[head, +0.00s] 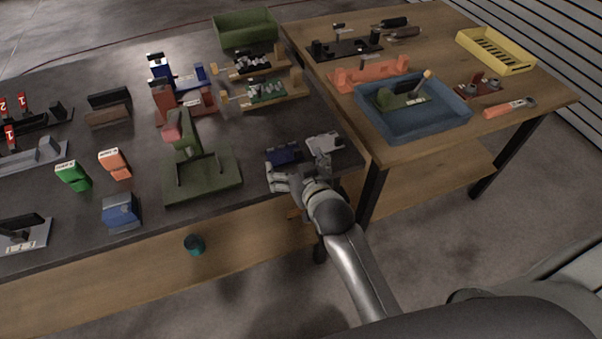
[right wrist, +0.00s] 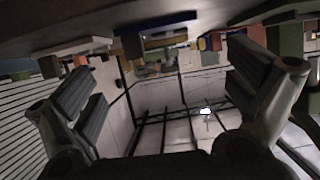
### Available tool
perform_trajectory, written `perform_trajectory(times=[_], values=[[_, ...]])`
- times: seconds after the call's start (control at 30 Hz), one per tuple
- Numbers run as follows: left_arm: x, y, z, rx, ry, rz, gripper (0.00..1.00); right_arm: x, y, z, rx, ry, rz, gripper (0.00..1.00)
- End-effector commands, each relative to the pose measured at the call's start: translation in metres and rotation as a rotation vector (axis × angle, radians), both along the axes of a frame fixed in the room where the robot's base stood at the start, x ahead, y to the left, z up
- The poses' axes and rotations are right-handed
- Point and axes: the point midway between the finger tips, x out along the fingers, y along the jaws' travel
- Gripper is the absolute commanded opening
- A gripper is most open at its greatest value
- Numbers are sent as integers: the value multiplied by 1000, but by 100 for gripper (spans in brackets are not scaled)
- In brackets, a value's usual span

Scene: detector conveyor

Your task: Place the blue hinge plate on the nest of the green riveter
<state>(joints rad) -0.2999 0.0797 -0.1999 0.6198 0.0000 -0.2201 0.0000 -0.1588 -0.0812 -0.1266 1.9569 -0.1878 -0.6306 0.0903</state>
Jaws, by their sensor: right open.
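The blue hinge plate (head: 285,154) lies on the dark table near its right front edge. It also shows as a blue strip (right wrist: 155,22) between my fingers in the right wrist view. My right gripper (head: 300,170) is open, with one finger on each side, close to the plate's near side. Whether it touches the plate cannot be told. The green riveter (head: 192,165) stands to the left of my gripper, with a broad green base and an upright body with a pinkish-red top. Its nest is too small to make out clearly. My left gripper is out of view.
A light grey plate (head: 325,141) lies just right of the blue one. A blue block (head: 121,212) and green and orange blocks stand left of the riveter. A red device (head: 168,98) stands behind it. A blue tray (head: 412,120) sits on the right wooden table.

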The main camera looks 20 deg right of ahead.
Motion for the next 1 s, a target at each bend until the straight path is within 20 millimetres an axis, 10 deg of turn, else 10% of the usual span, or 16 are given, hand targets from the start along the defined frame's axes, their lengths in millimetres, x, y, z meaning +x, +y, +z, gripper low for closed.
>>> perform_trajectory(times=[0.7,0.87,1.0], values=[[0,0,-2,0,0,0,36,-43,-1,15,-2,5,2,100],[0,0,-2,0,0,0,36,-46,5,-31,-14,79,26,100],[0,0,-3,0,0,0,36,-62,14,-114,-32,210,66,100]])
